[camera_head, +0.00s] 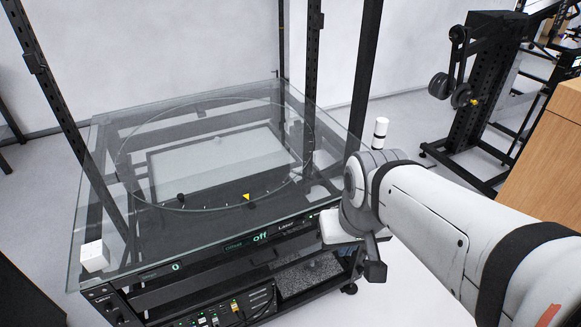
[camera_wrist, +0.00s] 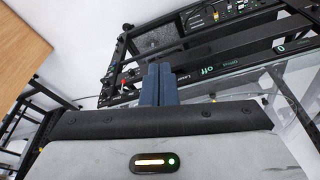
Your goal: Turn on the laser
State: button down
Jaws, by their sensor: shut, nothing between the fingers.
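The turntable rig has a glass top (camera_head: 110,160) over a dark frame. Its front panel carries a green "off" display (camera_head: 260,237) with a "Laser" label (camera_head: 287,229) to its right. In the wrist view the same "off" text (camera_wrist: 207,69) appears upside down, with the label (camera_wrist: 183,76) beside it. A small red spot (camera_wrist: 123,84) shows left of the fingers; I cannot tell what it is. My gripper (camera_wrist: 158,68) is shut and empty, its dark blue fingers together and pointing toward the panel's label end. Contact cannot be told. In the head view my arm hides the panel's right end.
A white cube (camera_head: 95,256) sits on the glass at the front left corner. A yellow triangle (camera_head: 247,197) marks the circular scale. Dark upright posts (camera_head: 312,60) rise around the rig. A wooden cabinet (camera_head: 550,155) stands at right. Some floor is clear behind my arm.

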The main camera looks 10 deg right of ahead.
jog(key=shift+w, duration=0.2)
jog(key=w+d+f+m+t+h+b, duration=0.1)
jog(key=w+d+f+m+t+b, duration=0.1)
jog(key=w+d+f+m+b, duration=0.25)
jog(key=w+d+f+m+t+h+b, duration=0.1)
jog(key=w+d+f+m+t, duration=0.2)
jog(key=w+f, duration=0.4)
jog(key=w+a+f+m+y+b, duration=0.2)
jog(key=w+f+m, duration=0.1)
jog(key=f, duration=0.2)
jog(key=w+a+f+m+t+y+b, duration=0.1)
jog(key=w+a+f+m+y+b, duration=0.1)
jog(key=w+f+m+y, duration=0.1)
notch_tip(320, 180, down, 2)
jog(key=shift+w+a+f+m+b, duration=0.2)
jog(key=shift+m+b, duration=0.1)
jog(key=shift+m, duration=0.15)
jog(key=shift+r+p, duration=0.1)
jog(key=shift+p, duration=0.2)
